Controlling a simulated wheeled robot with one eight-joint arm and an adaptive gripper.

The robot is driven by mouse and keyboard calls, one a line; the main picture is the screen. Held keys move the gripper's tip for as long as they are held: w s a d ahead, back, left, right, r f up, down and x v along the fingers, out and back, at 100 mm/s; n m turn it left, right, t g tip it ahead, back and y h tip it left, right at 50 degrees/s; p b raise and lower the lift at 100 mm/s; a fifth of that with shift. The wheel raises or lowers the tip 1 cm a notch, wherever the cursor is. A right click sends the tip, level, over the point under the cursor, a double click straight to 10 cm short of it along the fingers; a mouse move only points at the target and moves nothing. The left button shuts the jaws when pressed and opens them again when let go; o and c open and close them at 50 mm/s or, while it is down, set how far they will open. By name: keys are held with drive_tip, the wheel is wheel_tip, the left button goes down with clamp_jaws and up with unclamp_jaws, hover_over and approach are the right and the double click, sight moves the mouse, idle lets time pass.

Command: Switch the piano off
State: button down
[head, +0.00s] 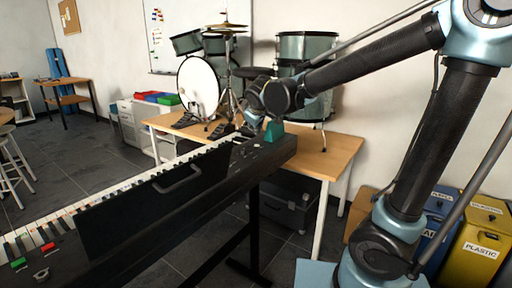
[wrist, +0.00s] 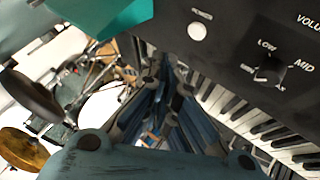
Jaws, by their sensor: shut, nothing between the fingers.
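The black piano (head: 215,185) runs from the lower left to the middle of the head view. In the wrist view its panel (wrist: 232,45) shows a round white button (wrist: 197,31) labelled POWER and a dark volume knob (wrist: 270,68) with LOW and MID marks. My gripper (head: 257,128) is over the piano's far right end; its shut, empty fingers (wrist: 158,78) show in the wrist view. The fingertips lie left of and below the button in that picture, apart from it. Whether the button is pressed in cannot be told.
A teal object (head: 274,131) stands on the piano's end close to my gripper; it also shows in the wrist view (wrist: 110,14). The piano keys (wrist: 250,122) lie beside the panel. A wooden table (head: 318,160) and a drum kit (head: 200,80) stand behind.

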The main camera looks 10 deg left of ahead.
drive_tip(key=shift+r, duration=1)
drive_tip(key=shift+d, duration=0.2)
drive_tip(key=s+d+f+m+g+h, duration=0.1)
drive_tip(key=s+d+f+m+h, duration=0.15)
drive_tip(key=d, duration=1.05)
drive_tip(key=s+d+f+m+g+h, duration=0.1)
drive_tip(key=s+d+f+m+g, duration=0.2)
drive_tip(key=d, duration=1)
drive_tip(key=s+d+f+m+g, duration=0.2)
drive_tip(key=s+d+f+m, duration=0.5)
drive_tip(key=s+d+f, duration=0.7)
drive_tip(key=s, duration=0.3)
drive_tip(key=shift+s+d, duration=0.15)
drive_tip(key=shift+d, duration=0.05)
drive_tip(key=shift+y, duration=0.25)
